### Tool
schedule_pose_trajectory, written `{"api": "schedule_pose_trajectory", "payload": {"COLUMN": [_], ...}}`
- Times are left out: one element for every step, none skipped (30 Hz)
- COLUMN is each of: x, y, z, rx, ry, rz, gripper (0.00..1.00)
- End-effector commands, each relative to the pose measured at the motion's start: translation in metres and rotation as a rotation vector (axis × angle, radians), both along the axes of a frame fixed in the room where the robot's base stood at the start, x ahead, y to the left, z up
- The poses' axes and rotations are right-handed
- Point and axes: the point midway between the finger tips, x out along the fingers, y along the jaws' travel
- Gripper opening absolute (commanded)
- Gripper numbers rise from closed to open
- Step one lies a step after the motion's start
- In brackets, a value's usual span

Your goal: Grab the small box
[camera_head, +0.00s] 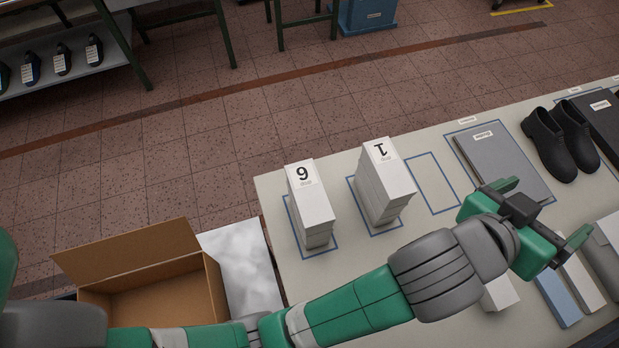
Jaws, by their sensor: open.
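My gripper (553,206) is open and appears empty, its green fingers spread above the right part of the table. No single object is clearly marked as the small box. A white box-like piece (500,293) lies below my gripper and wrist, partly hidden by the arm. A white stack labelled 6 (314,213) and a white stack labelled 1 (382,188) stand upright to the left of the gripper, apart from it. A narrow pale piece (580,285) and a blue-grey piece (558,299) lie side by side below the gripper.
The pale table (420,145) has blue outlined areas, one empty (432,183). A grey flat case (500,162) and black boots (562,140) lie beyond the gripper. An open cardboard box (150,270) stands at lower left. A shelf with shoes (62,60) is at upper left.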

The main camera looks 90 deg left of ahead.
Motion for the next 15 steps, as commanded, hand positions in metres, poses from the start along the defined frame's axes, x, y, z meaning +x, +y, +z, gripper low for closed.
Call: {"api": "schedule_pose_trajectory", "payload": {"x": [-0.027, -0.049, -0.082, -0.109, -0.138, -0.174, -0.199, -0.222, -0.248, -0.264, -0.278, -0.291, -0.299, -0.304, -0.307], "y": [0.044, 0.066, 0.09, 0.103, 0.113, 0.122, 0.125, 0.126, 0.126, 0.125, 0.124, 0.122, 0.121, 0.12, 0.119], "z": [-0.022, -0.05, -0.084, -0.107, -0.128, -0.151, -0.167, -0.179, -0.192, -0.2, -0.206, -0.213, -0.217, -0.219, -0.222], "rx": [-0.131, -0.216, -0.325, -0.4, -0.47, -0.553, -0.605, -0.651, -0.701, -0.731, -0.755, -0.779, -0.792, -0.8, -0.806], "ry": [0.134, 0.208, 0.296, 0.354, 0.406, 0.464, 0.503, 0.534, 0.568, 0.589, 0.605, 0.622, 0.629, 0.634, 0.639], "rz": [0.137, 0.228, 0.353, 0.446, 0.54, 0.654, 0.733, 0.806, 0.888, 0.939, 0.983, 1.027, 1.051, 1.068, 1.081], "gripper": [0.89, 0.89, 0.89, 0.89, 0.89, 0.89, 0.89, 0.89, 0.89, 0.89, 0.89, 0.89, 0.89, 0.89, 0.89]}}
